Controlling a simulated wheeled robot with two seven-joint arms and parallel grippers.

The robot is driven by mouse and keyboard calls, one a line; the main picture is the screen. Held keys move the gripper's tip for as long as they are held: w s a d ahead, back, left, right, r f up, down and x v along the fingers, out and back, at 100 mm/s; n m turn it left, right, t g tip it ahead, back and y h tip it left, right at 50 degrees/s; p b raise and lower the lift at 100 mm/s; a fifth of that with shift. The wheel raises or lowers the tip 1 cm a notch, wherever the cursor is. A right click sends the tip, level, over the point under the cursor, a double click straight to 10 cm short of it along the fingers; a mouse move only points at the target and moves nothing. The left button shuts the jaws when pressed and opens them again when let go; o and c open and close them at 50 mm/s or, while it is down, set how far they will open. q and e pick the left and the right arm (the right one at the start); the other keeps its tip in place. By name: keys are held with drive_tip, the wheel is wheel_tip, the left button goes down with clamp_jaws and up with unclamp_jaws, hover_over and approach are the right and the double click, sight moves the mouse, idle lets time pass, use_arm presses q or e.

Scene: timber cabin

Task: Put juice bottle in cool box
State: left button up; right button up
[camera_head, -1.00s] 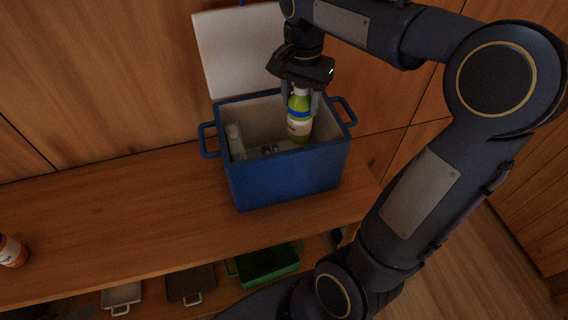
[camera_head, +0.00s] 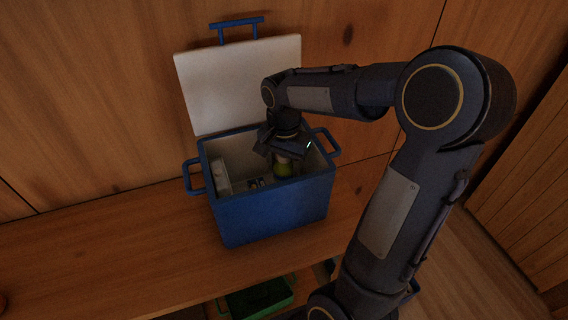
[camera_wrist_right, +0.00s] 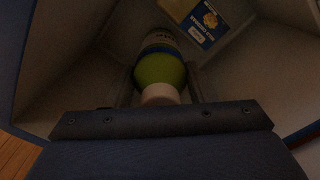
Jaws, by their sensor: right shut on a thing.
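The blue cool box (camera_head: 272,211) stands on the wooden shelf with its white-lined lid (camera_head: 240,85) open against the wall. My right gripper (camera_head: 284,160) is down inside the box, at its right part. It is shut on the green juice bottle (camera_head: 283,171), whose upper part the gripper hides in the head view. In the right wrist view the bottle (camera_wrist_right: 160,70) is between the two fingers, cap toward the gripper. I cannot tell whether its base touches the box floor. My left gripper is not in view.
Inside the box are a white item (camera_head: 221,177) at the left wall and a labelled pack (camera_head: 257,184) on the floor, which also shows in the wrist view (camera_wrist_right: 207,22). A green crate (camera_head: 258,299) is below the shelf. The shelf left of the box is clear.

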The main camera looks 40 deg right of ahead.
drive_tip(key=shift+f, duration=0.15)
drive_tip(key=o, duration=1.5)
wheel_tip(320, 180, up, 12)
drive_tip(key=shift+r+p, duration=0.2)
drive_tip(key=shift+p, duration=0.1)
drive_tip(key=shift+s, duration=0.1)
